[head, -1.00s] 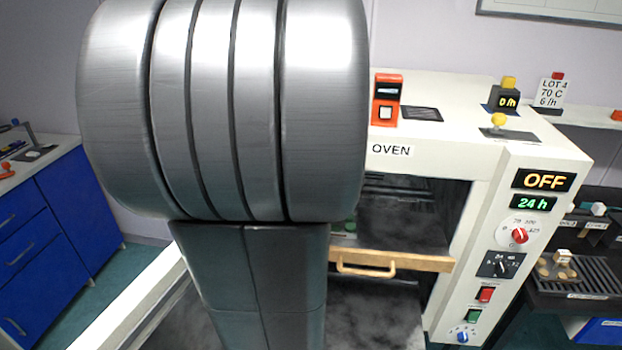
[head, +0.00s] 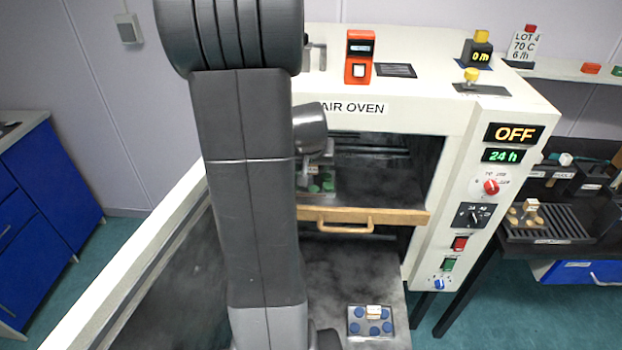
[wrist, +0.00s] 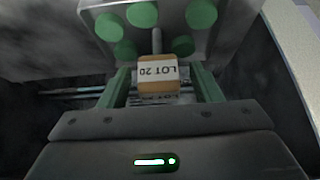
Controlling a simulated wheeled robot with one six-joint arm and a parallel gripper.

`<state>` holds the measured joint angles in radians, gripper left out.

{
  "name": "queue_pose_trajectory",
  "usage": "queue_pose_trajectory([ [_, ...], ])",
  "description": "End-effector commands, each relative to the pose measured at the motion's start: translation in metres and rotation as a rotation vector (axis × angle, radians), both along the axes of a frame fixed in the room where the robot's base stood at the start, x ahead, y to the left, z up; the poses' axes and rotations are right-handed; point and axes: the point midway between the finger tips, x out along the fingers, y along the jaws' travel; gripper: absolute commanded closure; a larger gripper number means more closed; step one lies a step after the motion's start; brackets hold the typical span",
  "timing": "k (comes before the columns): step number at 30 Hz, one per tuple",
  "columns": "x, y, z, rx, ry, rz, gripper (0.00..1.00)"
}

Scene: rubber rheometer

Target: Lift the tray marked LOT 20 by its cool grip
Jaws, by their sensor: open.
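The LOT 20 tray (wrist: 168,22) shows at the top of the wrist view, a metal plate with several green discs. Its tan grip block (wrist: 158,88) carries a white label reading LOT 20, upside down in this view. My gripper (wrist: 160,80) is open, with its green fingers on either side of the block; I cannot tell whether they touch it. In the head view, a tray with green discs (head: 326,184) sits inside the oven, partly hidden by my arm. My fingers are hidden there.
The air oven (head: 420,122) is open at the front and its display reads OFF. A wooden handle bar (head: 400,216) crosses the opening. A tray with blue discs (head: 352,332) lies on the grey surface in front. A black rack (head: 552,238) stands at the right.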

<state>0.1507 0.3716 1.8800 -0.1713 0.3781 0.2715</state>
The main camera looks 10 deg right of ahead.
Motion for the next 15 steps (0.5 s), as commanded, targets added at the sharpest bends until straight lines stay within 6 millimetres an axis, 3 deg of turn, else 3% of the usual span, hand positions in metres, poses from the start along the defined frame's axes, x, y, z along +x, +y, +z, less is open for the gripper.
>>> queue_pose_trajectory([
  [9, 0.0016, -0.0005, -0.0032, 0.000, 0.000, 0.000, 0.42],
  [15, 0.0016, -0.0005, -0.0031, 0.000, 0.000, 0.000, 0.81],
])
